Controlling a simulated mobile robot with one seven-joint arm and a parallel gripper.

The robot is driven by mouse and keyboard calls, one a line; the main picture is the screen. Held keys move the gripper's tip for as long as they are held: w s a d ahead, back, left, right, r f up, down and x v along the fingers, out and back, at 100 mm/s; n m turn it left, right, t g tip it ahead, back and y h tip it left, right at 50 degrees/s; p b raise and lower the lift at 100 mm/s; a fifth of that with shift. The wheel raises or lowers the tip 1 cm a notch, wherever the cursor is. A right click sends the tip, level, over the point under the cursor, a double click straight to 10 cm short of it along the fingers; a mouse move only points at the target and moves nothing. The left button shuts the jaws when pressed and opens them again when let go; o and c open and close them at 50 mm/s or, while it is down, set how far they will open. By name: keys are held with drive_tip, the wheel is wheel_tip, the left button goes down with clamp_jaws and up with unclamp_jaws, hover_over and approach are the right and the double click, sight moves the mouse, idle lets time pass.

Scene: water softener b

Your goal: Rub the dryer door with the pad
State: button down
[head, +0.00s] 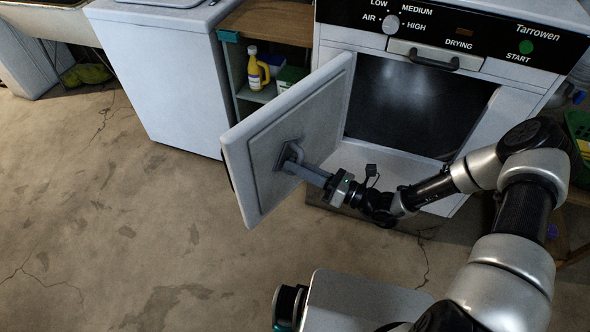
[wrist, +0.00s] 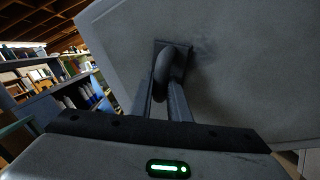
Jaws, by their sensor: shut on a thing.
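The dryer door (head: 262,135) stands open in the head view, hinged at its right edge, with its pale inner face towards my arm. The door (wrist: 235,75) fills much of the wrist view and has a faint dark smudge beside the pad. The pad (wrist: 184,53) is a small dark grey plate with a curved handle, flat against or very close to the door's inner face. It also shows in the head view (head: 285,155). My gripper (head: 293,164) is shut on the handle, its fingers on either side of it in the wrist view (wrist: 166,88). The pad's rubbing face is hidden.
The dryer (head: 410,105) has a dark, open drum behind the door. A shelf with a yellow bottle (head: 257,74) stands left of it, beside a white machine (head: 165,85). The floor (head: 120,240) at left is clear. Full bookshelves (wrist: 50,80) show in the wrist view.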

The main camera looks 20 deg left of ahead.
drive_tip(key=w+d+b, duration=0.4)
drive_tip(key=w+d, duration=0.1)
drive_tip(key=w, duration=0.6)
drive_tip(key=shift+w+d+b, duration=0.15)
drive_tip(key=shift+b, duration=0.2)
idle(0.6)
drive_tip(key=shift+r, duration=0.1)
drive_tip(key=s+p+v, duration=0.1)
drive_tip(key=v, duration=0.5)
drive_tip(key=shift+r, duration=0.25)
idle(0.3)
drive_tip(key=shift+s+v, duration=0.15)
drive_tip(key=shift+v, duration=0.55)
drive_tip(key=shift+s+v, duration=0.15)
drive_tip(key=shift+v, duration=0.55)
drive_tip(key=shift+r, duration=0.15)
